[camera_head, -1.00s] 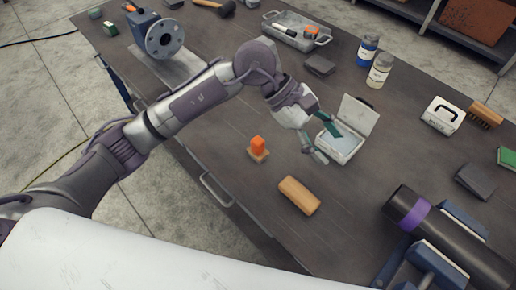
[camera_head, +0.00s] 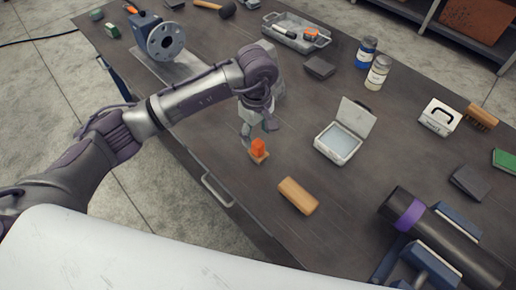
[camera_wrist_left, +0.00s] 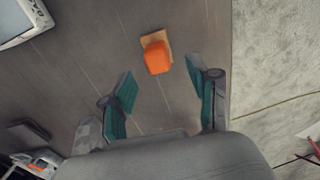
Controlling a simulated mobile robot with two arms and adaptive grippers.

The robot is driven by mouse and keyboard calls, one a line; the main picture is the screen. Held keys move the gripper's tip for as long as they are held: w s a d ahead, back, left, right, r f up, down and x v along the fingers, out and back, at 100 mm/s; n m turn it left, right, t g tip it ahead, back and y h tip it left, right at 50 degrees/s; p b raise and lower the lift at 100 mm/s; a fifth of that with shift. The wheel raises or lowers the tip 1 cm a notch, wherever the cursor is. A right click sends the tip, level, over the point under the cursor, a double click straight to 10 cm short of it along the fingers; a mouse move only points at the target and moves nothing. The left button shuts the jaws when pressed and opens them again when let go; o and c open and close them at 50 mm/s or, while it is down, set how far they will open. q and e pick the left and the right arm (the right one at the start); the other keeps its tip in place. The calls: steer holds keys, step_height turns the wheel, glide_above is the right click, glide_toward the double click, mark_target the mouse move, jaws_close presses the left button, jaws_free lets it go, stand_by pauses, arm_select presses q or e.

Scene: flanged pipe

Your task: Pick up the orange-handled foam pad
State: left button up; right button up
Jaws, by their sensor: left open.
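The orange-handled foam pad (camera_head: 258,150) has a tan base and a blocky orange grip, and sits upright on the dark workbench. In the left wrist view the pad (camera_wrist_left: 157,57) lies just ahead of the fingertips, roughly centred between them. My left gripper (camera_head: 258,130) is just behind the pad in the head view, pointing down with its green-padded fingers partly hidden by the wrist. In the left wrist view the left gripper (camera_wrist_left: 160,72) is open with nothing between its pads. My right gripper is not in view.
An open white case (camera_head: 338,145) stands to the pad's right, and a tan block (camera_head: 298,196) lies nearer the front. A dark pipe with a purple band (camera_head: 412,214) rests at the lower right. The bench's front edge is close to the pad.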

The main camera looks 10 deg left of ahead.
mark_target(258, 143)
arm_select(q)
steer(key=shift+f, duration=0.25)
steer(key=f+p, duration=0.1)
steer(key=f, duration=0.1)
steer(key=f+p, duration=0.1)
steer(key=shift+d+f, duration=0.2)
steer(key=shift+f, duration=0.15)
steer(key=shift+f+p, duration=0.3)
steer(key=shift+f, duration=0.25)
steer(key=shift+w, duration=0.1)
jaws_close()
